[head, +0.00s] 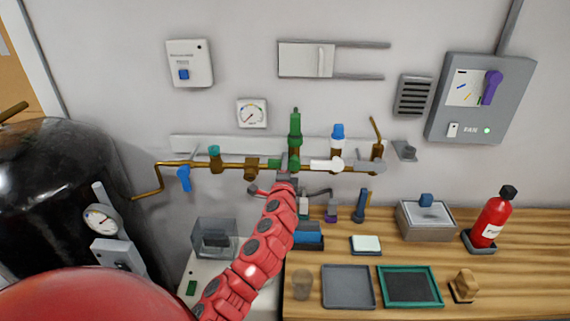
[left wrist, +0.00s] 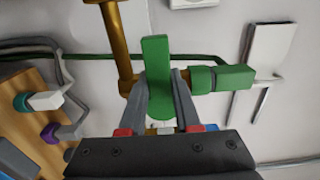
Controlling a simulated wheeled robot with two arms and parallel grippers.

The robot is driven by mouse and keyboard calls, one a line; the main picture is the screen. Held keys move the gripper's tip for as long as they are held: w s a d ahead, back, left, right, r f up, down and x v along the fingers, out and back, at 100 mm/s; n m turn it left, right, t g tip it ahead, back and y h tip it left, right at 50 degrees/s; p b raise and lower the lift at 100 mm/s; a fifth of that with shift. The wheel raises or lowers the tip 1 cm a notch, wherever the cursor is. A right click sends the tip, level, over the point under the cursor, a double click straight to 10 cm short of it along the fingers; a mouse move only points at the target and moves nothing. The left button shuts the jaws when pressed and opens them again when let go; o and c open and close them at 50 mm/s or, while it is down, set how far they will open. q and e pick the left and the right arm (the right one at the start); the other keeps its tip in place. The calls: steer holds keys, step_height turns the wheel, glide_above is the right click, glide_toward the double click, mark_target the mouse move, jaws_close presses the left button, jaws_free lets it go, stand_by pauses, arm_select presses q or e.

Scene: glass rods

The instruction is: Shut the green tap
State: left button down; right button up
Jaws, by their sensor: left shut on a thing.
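The green tap (head: 295,126) stands on the brown pipe on the back wall, with its green upright body above the pipe. In the left wrist view its green lever (left wrist: 157,68) lies between my two grey fingers, and its green body (left wrist: 234,78) shows to the right. My left gripper (head: 287,178) is at the tap, just below the pipe, and is shut on the lever. The lever's far end sticks out past the fingertips. In the head view my red arm and gripper hide part of the tap's front. My right gripper is not in view.
The brown pipe (head: 230,165) also carries a blue-handled tap (head: 184,178), a teal-topped valve (head: 214,153) and a white-handled valve (head: 326,165) close on the right. Below are a wooden bench (head: 430,246) with small containers and a red extinguisher (head: 491,220).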

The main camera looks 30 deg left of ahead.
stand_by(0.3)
arm_select(q)
steer(key=c, duration=0.6)
jaws_free()
steer(key=v, duration=1.7)
steer(key=shift+s+p, duration=0.25)
steer(key=shift+p, duration=0.15)
